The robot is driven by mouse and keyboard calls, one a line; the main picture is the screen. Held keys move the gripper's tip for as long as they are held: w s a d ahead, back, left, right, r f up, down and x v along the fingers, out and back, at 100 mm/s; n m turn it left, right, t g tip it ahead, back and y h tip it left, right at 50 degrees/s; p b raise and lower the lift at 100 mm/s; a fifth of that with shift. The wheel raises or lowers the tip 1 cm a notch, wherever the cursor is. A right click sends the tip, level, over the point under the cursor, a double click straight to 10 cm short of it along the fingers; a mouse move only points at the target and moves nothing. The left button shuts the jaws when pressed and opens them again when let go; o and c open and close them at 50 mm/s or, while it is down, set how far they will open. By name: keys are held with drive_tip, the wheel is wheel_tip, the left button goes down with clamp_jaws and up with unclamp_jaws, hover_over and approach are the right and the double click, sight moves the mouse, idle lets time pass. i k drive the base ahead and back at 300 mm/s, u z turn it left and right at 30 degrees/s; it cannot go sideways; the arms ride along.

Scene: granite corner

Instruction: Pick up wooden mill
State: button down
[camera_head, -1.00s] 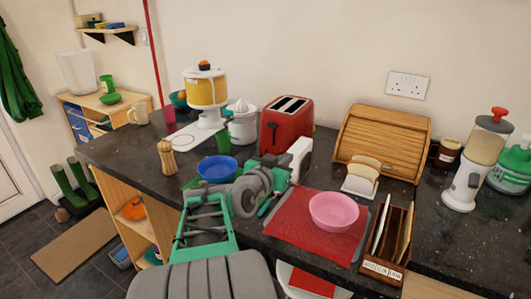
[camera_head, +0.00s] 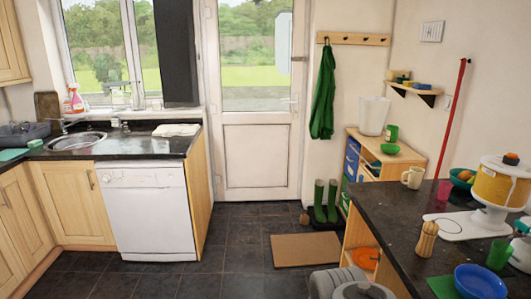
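The wooden mill (camera_head: 427,239) is a small light-brown turned piece standing upright on the dark counter (camera_head: 392,215) at the right, near its left edge. It stands in front of the white stand that carries the yellow container. Nothing touches it that I can see. My gripper is out of view. Only grey parts of my own arm show at the bottom edge, below and to the left of the mill.
A green cup (camera_head: 499,254) and a blue bowl (camera_head: 480,282) stand right of the mill. A cream mug (camera_head: 412,177) and a pink cup (camera_head: 444,190) stand behind it. The tiled floor (camera_head: 225,262) is mostly clear, with a doormat (camera_head: 305,249) and green boots (camera_head: 326,201).

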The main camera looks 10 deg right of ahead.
sight(424, 247)
drive_tip(key=u, duration=0.2)
drive_tip(key=k, duration=0.2)
drive_tip(key=z, duration=1.4)
drive_tip(key=k, duration=0.5)
drive_tip(key=u, duration=1.15)
drive_tip(key=i, duration=1.5)
drive_tip(key=z, duration=0.75)
